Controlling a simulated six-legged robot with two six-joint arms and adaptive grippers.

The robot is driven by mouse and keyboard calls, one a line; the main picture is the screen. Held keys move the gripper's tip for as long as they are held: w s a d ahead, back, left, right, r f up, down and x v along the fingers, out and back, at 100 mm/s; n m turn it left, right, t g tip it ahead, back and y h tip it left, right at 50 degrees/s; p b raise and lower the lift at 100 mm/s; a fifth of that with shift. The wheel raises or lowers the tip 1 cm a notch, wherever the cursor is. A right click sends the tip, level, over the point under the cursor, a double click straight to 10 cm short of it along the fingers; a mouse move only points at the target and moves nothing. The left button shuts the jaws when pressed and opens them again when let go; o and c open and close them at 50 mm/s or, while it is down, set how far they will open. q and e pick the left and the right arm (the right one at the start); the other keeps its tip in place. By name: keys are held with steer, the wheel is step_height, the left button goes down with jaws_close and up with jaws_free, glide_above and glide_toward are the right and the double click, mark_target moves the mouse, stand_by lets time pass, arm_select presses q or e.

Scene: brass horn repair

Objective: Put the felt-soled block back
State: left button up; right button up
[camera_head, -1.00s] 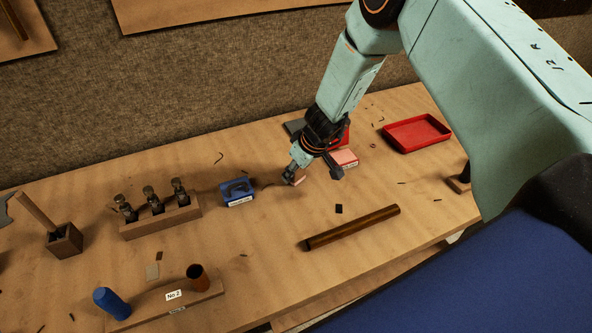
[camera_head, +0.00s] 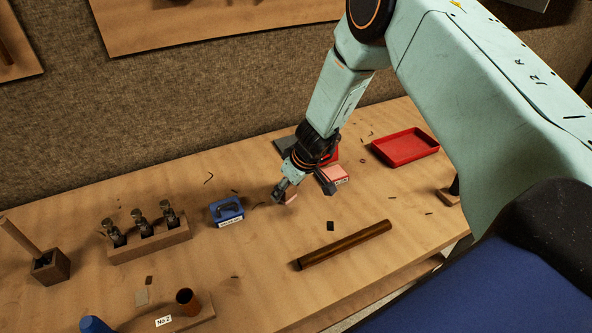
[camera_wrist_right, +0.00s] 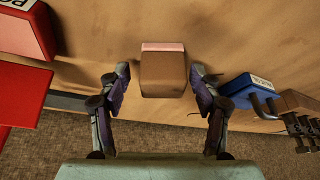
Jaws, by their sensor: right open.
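The felt-soled block (camera_wrist_right: 163,75) is brown with a pink sole strip along its far edge in the right wrist view. It lies between the two fingers of my right gripper (camera_wrist_right: 160,72), with a visible gap on each side. In the head view a small part of the block (camera_head: 291,198) shows below my right gripper (camera_head: 302,190), low over the bench, between the blue handled item and the pink-topped box. The fingers are open. Whether the block touches the bench is hard to tell. My left gripper is not in view.
The blue handled item (camera_head: 228,212) stands left of the gripper, and the pink-topped labelled box (camera_head: 332,174) close to its right. A red tray (camera_head: 405,147) lies farther right. A dark brown tube (camera_head: 345,245) lies in front. A wooden rack (camera_head: 150,246) holds several tools.

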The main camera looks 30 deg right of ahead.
steer(key=p+v, duration=0.4)
steer(key=v, duration=0.7)
steer(key=shift+s+a+r+p, duration=0.2)
steer(key=shift+r+p, duration=0.05)
steer(key=shift+p, duration=0.05)
steer(key=shift+w+d+f, duration=0.1)
stand_by(0.5)
